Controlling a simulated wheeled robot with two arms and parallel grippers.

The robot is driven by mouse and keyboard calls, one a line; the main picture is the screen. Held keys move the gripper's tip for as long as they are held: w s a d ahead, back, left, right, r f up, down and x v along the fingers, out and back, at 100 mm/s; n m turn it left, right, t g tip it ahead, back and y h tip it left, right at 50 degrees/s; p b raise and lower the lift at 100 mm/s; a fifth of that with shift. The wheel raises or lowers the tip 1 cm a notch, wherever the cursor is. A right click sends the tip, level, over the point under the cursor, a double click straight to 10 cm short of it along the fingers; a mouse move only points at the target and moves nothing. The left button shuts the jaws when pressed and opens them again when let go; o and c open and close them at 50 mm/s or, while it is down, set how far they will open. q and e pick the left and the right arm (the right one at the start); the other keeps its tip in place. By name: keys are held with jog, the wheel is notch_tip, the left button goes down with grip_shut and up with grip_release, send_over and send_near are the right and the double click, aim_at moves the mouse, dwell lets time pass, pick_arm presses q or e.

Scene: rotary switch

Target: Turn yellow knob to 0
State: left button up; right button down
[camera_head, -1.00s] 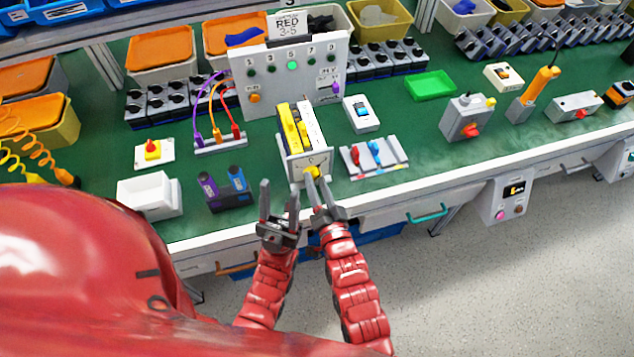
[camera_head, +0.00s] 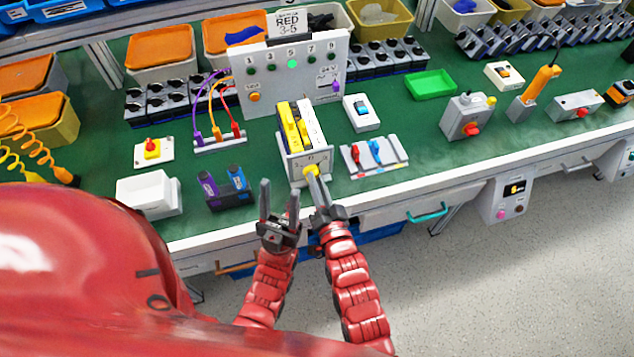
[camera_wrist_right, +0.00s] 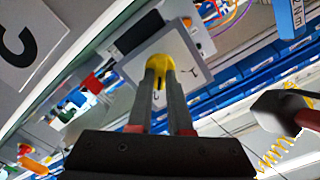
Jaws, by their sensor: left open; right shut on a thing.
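The yellow knob (camera_head: 311,171) sits on the front face of a light grey switch box (camera_head: 297,172) near the front edge of the green bench. My right gripper (camera_head: 314,178) is shut on the knob. In the right wrist view the yellow knob (camera_wrist_right: 160,68) is between the two fingertips of my right gripper (camera_wrist_right: 160,82), in front of a pale dial plate (camera_wrist_right: 192,62). The dial marks are too small to read surely. My left gripper (camera_head: 279,197) is open and empty, to the left of the box and in front of the bench edge.
A purple-and-blue block holder (camera_head: 228,198) and a white bin (camera_head: 145,196) stand left of the box. A rack with red and blue pieces (camera_head: 373,158) and a blue rocker switch (camera_head: 362,112) stand right. A white panel (camera_head: 292,75) stands behind.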

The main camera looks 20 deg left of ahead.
jog(key=n+b, duration=0.1)
jog(key=n, duration=0.2)
jog(key=shift+f+n, duration=0.1)
jog(key=shift+n, duration=0.3)
jog(key=shift+n+b, duration=0.8)
jog(key=shift+n, duration=1.2)
jog(key=c, duration=0.8)
grip_release()
jog(key=shift+c, duration=0.2)
jog(key=shift+s, duration=0.1)
jog(key=v, duration=1.7)
jog(key=shift+b, duration=0.4)
